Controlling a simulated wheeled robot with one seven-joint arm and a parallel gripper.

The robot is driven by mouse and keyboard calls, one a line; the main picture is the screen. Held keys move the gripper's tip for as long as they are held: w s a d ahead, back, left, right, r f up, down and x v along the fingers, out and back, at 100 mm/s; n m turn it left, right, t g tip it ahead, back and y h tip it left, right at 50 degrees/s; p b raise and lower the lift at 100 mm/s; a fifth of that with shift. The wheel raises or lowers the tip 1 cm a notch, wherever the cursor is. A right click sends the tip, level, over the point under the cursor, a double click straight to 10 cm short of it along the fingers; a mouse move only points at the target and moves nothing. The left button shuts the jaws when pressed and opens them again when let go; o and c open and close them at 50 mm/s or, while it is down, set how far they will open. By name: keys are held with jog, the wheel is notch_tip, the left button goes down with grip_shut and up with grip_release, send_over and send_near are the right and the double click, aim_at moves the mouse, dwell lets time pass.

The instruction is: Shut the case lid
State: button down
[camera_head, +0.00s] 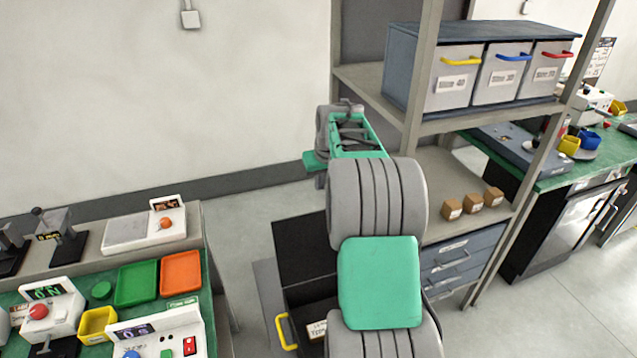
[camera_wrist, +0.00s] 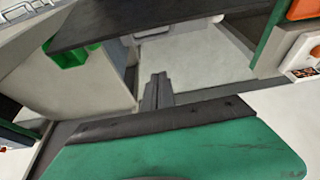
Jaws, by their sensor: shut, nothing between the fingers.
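The case (camera_head: 308,309) is a dark open box low on the floor, with a yellow handle (camera_head: 286,331) on its left side. Its black lid (camera_head: 303,248) stands raised at the back; my arm covers the case's right part. In the wrist view, my gripper (camera_wrist: 157,91) is shut and empty, its fingertips together. In the head view, my arm's far end is above and behind the lid, and the fingertips are hidden. A dark flat panel (camera_wrist: 155,22) crosses the top of the wrist view beyond the fingers; I cannot tell whether it is the lid.
A workbench with a green mat, a green tray (camera_head: 137,284) and an orange tray (camera_head: 181,274) stands at left. A shelf rack with grey bins (camera_head: 455,82), small brown boxes (camera_head: 473,202) and drawers (camera_head: 460,262) stands right of my arm.

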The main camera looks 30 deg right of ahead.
notch_tip(320, 180, down, 7)
jog(key=s+p, duration=0.1)
jog(key=p, duration=0.1)
jog(key=shift+s+p, duration=0.25)
jog(key=shift+p, duration=0.15)
